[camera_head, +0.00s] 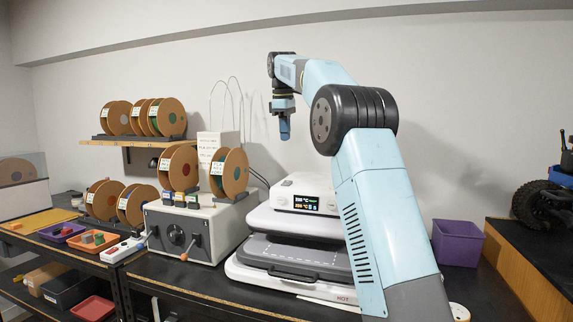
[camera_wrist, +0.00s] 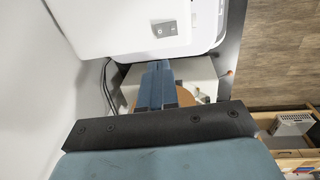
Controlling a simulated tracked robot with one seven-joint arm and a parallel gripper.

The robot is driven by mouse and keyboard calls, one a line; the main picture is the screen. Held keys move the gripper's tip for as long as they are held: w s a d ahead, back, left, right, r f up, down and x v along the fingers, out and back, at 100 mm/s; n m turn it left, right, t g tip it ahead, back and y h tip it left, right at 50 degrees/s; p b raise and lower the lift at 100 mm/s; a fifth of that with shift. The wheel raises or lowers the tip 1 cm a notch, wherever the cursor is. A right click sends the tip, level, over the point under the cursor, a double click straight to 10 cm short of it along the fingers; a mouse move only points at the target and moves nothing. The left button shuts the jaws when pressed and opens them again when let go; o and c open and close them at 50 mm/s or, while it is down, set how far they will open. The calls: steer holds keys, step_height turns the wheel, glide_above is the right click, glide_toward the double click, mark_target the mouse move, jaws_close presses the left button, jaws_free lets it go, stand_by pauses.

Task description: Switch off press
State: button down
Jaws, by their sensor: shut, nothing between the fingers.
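The press (camera_head: 255,245) is a white and grey heat press on the black bench, with a lit display (camera_head: 306,203) on its upper head and the word HOT on a label at its front edge. My gripper (camera_head: 284,136) hangs from the arm above the back of the press, pointing down and apart from it. In the wrist view its blue fingers (camera_wrist: 157,85) are together and empty. A white body, which looks like the press (camera_wrist: 110,25), fills the top there, with a small grey panel (camera_wrist: 165,30) carrying a dark mark. I cannot tell the switch's state.
A grey control box (camera_head: 180,232) with knobs and levers stands left of the press, with filament spools (camera_head: 228,172) on it. More spools sit on a wall shelf (camera_head: 125,142). A purple bin (camera_head: 457,242) stands at the right. Cables run behind the press.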

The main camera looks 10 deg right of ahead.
mark_target(286, 182)
steer(key=f, duration=0.4)
steer(key=w+f, duration=0.1)
steer(key=f, duration=0.4)
steer(key=d+f, duration=0.1)
steer(key=f, duration=0.4)
steer(key=shift+w, duration=0.2)
steer(key=shift+a, duration=0.1)
